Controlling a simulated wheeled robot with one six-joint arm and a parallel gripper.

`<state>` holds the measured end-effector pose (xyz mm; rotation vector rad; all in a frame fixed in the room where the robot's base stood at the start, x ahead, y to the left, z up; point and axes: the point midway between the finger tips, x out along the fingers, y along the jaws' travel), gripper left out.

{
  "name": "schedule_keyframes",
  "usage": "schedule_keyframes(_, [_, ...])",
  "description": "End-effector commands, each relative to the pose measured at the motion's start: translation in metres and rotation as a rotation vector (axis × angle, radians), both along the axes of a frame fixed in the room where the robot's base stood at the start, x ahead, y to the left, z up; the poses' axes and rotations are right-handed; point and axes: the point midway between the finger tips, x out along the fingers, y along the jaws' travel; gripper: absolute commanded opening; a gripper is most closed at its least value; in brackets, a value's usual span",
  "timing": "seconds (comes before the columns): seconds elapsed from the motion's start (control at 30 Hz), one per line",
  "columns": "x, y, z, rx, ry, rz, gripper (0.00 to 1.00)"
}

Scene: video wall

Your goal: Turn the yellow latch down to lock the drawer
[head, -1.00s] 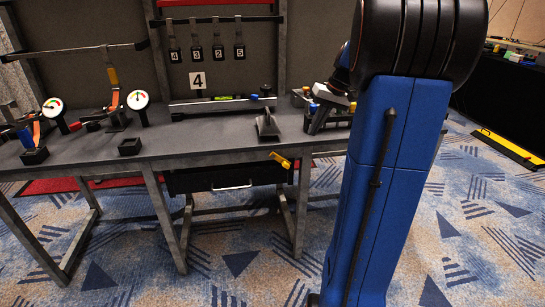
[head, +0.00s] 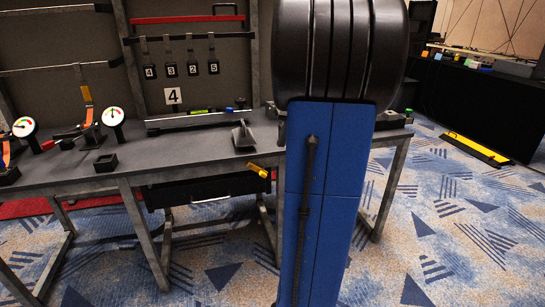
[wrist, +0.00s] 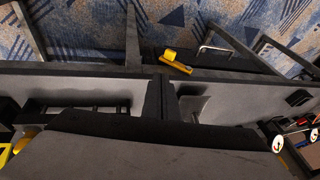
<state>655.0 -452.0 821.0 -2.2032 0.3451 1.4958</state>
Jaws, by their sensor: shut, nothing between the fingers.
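The yellow latch (head: 259,170) sits at the table's front edge, just above the right end of the black drawer (head: 180,192). It slants down to the right, nearer to level than to upright. The drawer has a pale bar handle (head: 211,199) and looks closed under the tabletop. In the wrist view, which is roughly upside down, the yellow latch (wrist: 174,58) shows near the top centre, with the drawer handle (wrist: 214,48) to its right.
A grey table (head: 180,152) holds a small black box (head: 106,162), a dark wedge-shaped piece (head: 244,137) and gauges (head: 113,116). Table legs (head: 144,240) stand below. Carpet is open in front. A yellow-edged strip (head: 476,149) lies at the far right.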

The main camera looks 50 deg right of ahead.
Motion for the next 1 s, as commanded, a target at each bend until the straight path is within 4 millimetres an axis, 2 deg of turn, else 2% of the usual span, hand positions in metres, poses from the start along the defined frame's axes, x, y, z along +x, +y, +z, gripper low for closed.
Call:
schedule_keyframes(0.17, [0.008, 0.002, -0.021, 0.003, 0.002, 0.002, 0.0])
schedule_keyframes(0.6, [0.037, 0.006, -0.093, 0.003, 0.002, 0.002, 0.0])
schedule_keyframes(0.8, [0.046, 0.021, -0.111, 0.001, 0.002, 0.003, 0.0])
schedule_keyframes(1.0, [0.049, 0.026, -0.118, 0.001, 0.0, 0.001, 0.0])
